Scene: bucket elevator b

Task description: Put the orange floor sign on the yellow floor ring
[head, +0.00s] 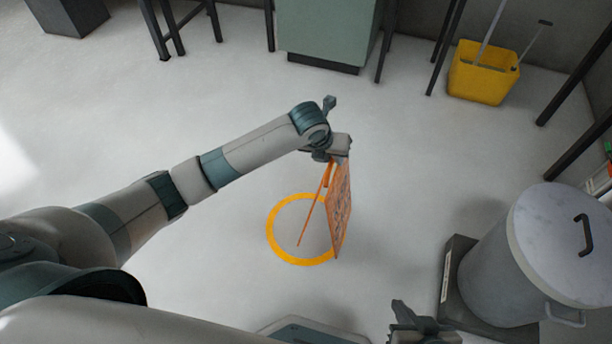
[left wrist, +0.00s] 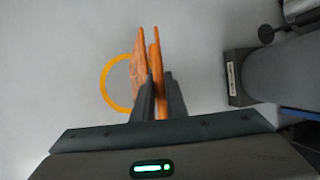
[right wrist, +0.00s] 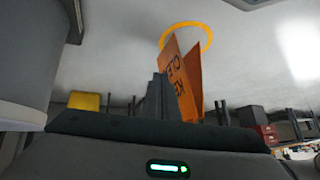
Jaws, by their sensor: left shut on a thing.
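The orange floor sign (head: 342,210) is a folding two-panel board with dark lettering. My left gripper (head: 333,155) is shut on its top edge, and the sign hangs below it with its panels slightly spread. In the head view it overlaps the right part of the yellow floor ring (head: 272,235), which lies flat on the floor. I cannot tell whether its feet touch the floor. In the left wrist view, the sign (left wrist: 155,60) covers the ring's right side (left wrist: 106,85). My right gripper (head: 415,318) is empty, its fingers together in the right wrist view (right wrist: 158,95).
A grey lidded bin (head: 520,265) on a dark base stands at the right. A yellow mop bucket (head: 483,75) is at the back right. A green cabinet (head: 325,30) and dark table legs line the back. The floor around the ring is clear.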

